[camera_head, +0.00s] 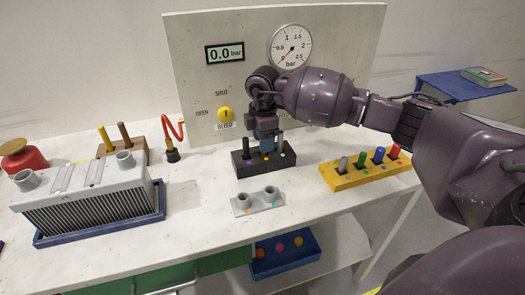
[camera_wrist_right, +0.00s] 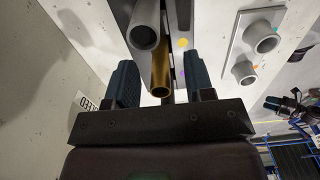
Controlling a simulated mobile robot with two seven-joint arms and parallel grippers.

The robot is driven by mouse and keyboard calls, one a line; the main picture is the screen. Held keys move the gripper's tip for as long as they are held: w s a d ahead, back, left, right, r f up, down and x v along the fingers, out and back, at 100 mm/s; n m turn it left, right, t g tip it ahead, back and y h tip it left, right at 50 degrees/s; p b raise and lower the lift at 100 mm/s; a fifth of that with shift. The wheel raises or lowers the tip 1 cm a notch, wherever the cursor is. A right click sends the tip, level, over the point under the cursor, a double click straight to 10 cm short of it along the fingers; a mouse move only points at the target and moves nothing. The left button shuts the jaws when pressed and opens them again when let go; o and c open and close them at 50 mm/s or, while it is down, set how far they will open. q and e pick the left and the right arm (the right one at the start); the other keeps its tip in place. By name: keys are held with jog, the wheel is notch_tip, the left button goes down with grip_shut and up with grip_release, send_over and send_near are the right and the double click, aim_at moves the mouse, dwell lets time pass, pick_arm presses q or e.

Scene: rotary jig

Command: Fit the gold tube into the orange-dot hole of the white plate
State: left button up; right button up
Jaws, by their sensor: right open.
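The gold tube (camera_wrist_right: 160,75) stands in the black rack (camera_head: 240,168) and shows between the fingers of my right gripper in the wrist view. In the head view my gripper hides it. My right gripper (camera_head: 267,142) is open, pointing down over the rack, with its fingers on either side of the gold tube (camera_wrist_right: 162,85); contact cannot be told. A grey tube (camera_wrist_right: 145,28) stands close beside the gold one. The white plate (camera_head: 257,208) lies on the table in front of the rack, with two raised round sockets; an orange dot marks the left one. My left gripper is not in view.
A yellow block (camera_head: 345,184) with several coloured pegs stands right of the rack. A finned metal unit (camera_head: 85,200) is at the left. A gauge panel (camera_head: 190,75) with a yellow knob (camera_head: 225,113) rises behind. A blue tray (camera_head: 285,268) sits below the table's front edge.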

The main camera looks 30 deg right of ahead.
jog(key=shift+f, duration=0.95)
jog(key=c, duration=0.6)
grip_shut()
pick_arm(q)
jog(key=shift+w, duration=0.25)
pick_arm(e)
jog(key=shift+r, duration=0.1)
jog(key=shift+r, duration=0.45)
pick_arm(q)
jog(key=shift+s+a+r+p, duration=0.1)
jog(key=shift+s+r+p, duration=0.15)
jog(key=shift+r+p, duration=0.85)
pick_arm(e)
notch_tip(320, 180, up, 19)
